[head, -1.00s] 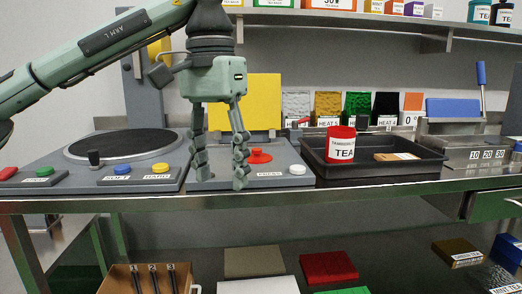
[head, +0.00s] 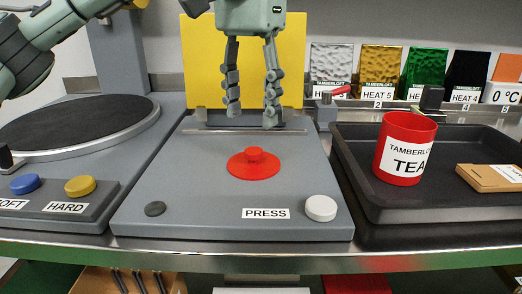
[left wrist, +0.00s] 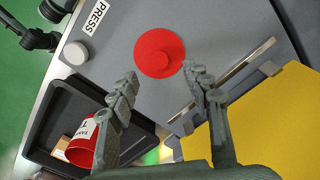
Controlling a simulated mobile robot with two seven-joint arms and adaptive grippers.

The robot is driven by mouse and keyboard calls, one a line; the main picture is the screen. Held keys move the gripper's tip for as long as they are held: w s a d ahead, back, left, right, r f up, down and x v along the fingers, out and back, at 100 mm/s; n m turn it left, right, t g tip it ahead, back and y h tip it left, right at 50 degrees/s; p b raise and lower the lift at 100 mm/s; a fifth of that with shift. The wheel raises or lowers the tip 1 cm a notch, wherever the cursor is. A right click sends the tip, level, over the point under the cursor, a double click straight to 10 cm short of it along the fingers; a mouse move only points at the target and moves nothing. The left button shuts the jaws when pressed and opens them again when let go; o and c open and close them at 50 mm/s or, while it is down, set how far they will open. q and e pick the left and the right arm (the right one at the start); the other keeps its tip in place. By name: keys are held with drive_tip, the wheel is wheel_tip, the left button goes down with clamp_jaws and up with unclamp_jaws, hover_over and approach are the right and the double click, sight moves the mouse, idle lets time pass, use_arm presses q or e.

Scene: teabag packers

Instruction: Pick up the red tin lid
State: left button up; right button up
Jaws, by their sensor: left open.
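The red tin lid (head: 254,163) lies flat on the grey press plate, with a round knob on top. It also shows in the left wrist view (left wrist: 160,52), just beyond the fingertips. My left gripper (head: 252,112) is open and empty, with its fingers pointing down, above and behind the lid in the head view. Its fingers (left wrist: 166,80) are apart in the left wrist view and do not touch the lid. The open red tin (head: 405,148) labelled TEA stands upright in the black tray. My right gripper is not seen in the head view.
The grey press station (head: 190,205) has a white button (head: 320,208) at front right and a yellow panel (head: 200,60) behind. The black tray (head: 375,205) also holds a tan packet (head: 490,178). A round dark plate (head: 75,122) is at left. Foil samples line the back.

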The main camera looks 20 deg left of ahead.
sight(253, 151)
use_arm(q)
drive_tip(key=shift+s+f, duration=0.1)
drive_tip(key=shift+f, duration=0.6)
drive_tip(key=shift+s+f, duration=0.1)
drive_tip(key=shift+f, duration=0.25)
wheel_tip(253, 151, down, 5)
drive_tip(key=shift+d+r, duration=0.1)
drive_tip(key=c, duration=1)
drive_tip(key=shift+c, duration=0.2)
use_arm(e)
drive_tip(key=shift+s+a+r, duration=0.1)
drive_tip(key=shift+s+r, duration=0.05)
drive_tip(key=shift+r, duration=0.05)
